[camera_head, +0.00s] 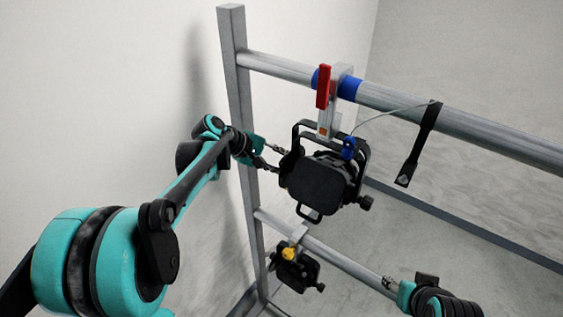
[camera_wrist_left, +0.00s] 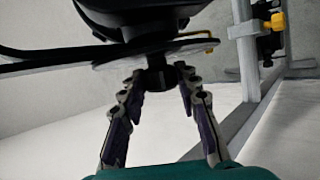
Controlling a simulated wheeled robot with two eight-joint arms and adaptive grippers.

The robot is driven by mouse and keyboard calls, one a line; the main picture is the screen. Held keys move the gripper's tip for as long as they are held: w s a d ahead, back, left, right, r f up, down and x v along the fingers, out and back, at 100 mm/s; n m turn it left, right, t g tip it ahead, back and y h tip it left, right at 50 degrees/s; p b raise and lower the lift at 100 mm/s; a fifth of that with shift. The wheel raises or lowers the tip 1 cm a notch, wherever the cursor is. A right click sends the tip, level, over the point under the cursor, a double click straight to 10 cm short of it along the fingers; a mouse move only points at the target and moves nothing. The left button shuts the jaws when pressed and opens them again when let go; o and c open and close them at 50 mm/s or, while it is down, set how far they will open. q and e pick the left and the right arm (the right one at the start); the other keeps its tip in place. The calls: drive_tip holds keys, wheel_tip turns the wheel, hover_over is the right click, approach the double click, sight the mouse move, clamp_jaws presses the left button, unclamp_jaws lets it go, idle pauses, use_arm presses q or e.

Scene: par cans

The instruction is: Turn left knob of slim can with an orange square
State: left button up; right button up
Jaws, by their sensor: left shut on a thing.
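The slim can (camera_head: 318,180) is black and hangs in its yoke from the upper rail. A small orange square (camera_head: 322,130) shows on its silver clamp. My left gripper (camera_head: 281,160) reaches in from the left at the can's left side. In the left wrist view its two fingers (camera_wrist_left: 160,76) are shut on the left knob (camera_wrist_left: 157,77), a dark round piece below the can body (camera_wrist_left: 155,18). The right knob (camera_head: 366,203) sticks out at the can's lower right. My right gripper (camera_head: 388,282) is at the bottom right, apart from the can; its fingers are too small to read.
The upper rail (camera_head: 455,128) carries a clamp with a red handle (camera_head: 323,86) and a hanging black strap (camera_head: 420,145). A second can (camera_head: 296,270) with a yellow knob (camera_head: 289,254) hangs on the lower rail (camera_head: 345,262). An upright post (camera_head: 236,90) stands close to my left arm.

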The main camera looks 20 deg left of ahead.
use_arm(q)
drive_tip(key=shift+a+f+t+b, duration=0.1)
drive_tip(key=shift+f+t+b, duration=0.15)
drive_tip(key=shift+b, duration=0.45)
drive_tip(key=m+t+h+b, duration=0.1)
drive_tip(key=t+h+b, duration=0.1)
drive_tip(key=b, duration=0.4)
drive_tip(key=f+m+t+h+b, duration=0.1)
drive_tip(key=m+t+h+b, duration=0.1)
drive_tip(key=b, duration=0.4)
drive_tip(key=f+m+t+h+b, duration=0.1)
drive_tip(key=t+h+b, duration=0.2)
drive_tip(key=t+b, duration=0.2)
drive_tip(key=shift+s+m+h+b, duration=0.15)
drive_tip(key=shift+m+h+b, duration=0.15)
drive_tip(key=shift+b, duration=0.45)
drive_tip(key=shift+r+m+t+h+b, duration=0.15)
drive_tip(key=shift+m+t+h+b, duration=0.35)
drive_tip(key=shift+h+b, duration=0.55)
drive_tip(key=o, duration=1.2)
drive_tip(key=shift+c, duration=0.2)
